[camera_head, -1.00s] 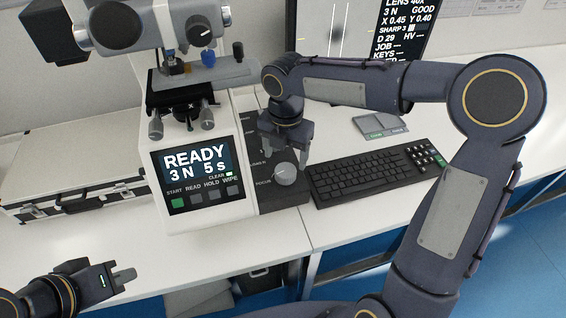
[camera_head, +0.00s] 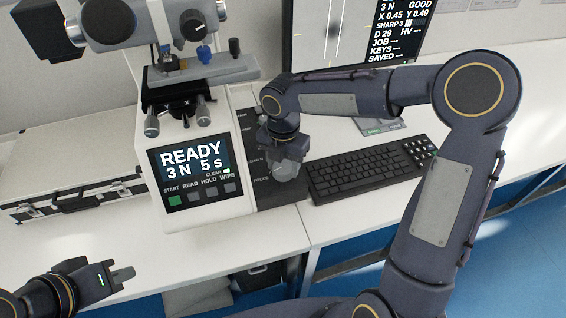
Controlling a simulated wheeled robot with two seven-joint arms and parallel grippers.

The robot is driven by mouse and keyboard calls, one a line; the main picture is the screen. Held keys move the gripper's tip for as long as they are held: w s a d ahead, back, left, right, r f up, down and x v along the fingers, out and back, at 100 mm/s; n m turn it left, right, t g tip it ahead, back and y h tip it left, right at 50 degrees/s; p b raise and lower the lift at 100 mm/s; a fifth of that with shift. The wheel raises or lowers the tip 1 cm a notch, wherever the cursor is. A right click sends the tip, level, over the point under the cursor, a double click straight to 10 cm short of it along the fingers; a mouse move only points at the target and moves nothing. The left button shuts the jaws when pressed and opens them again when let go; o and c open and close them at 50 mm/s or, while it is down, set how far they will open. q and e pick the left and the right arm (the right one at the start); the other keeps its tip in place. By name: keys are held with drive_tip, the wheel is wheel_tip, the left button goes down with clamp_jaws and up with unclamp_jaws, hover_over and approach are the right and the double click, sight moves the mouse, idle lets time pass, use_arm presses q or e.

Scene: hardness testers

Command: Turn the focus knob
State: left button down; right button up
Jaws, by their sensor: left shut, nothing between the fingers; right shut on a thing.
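The focus knob (camera_head: 286,172) is a grey round dial on the dark control panel beside the hardness tester (camera_head: 195,178), near the label FOCUS. My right gripper (camera_head: 285,157) points down over the knob and is shut on it; its fingers partly hide the knob. The tester's screen (camera_head: 190,158) reads READY, 3 N, 5 s. The monitor (camera_head: 350,35) behind shows SHARP 3. My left gripper (camera_head: 126,274) is shut and empty at the lower left, in front of the table edge and away from the tester.
A black keyboard (camera_head: 365,171) lies just right of the panel, below my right arm. A silver case (camera_head: 70,170) stands left of the tester. The white table (camera_head: 265,232) is clear in front of the tester.

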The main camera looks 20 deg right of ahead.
idle(0.3)
drive_tip(key=m, duration=0.7)
drive_tip(key=shift+m, duration=0.3)
drive_tip(key=m, duration=0.4)
drive_tip(key=shift+m, duration=0.3)
drive_tip(key=m, duration=0.3)
drive_tip(key=shift+m+b, duration=0.3)
drive_tip(key=shift+b, duration=0.05)
drive_tip(key=m, duration=0.3)
drive_tip(key=shift+m, duration=0.3)
drive_tip(key=m, duration=0.4)
drive_tip(key=shift+w, duration=0.1)
drive_tip(key=m, duration=0.4)
drive_tip(key=shift+m, duration=1.8)
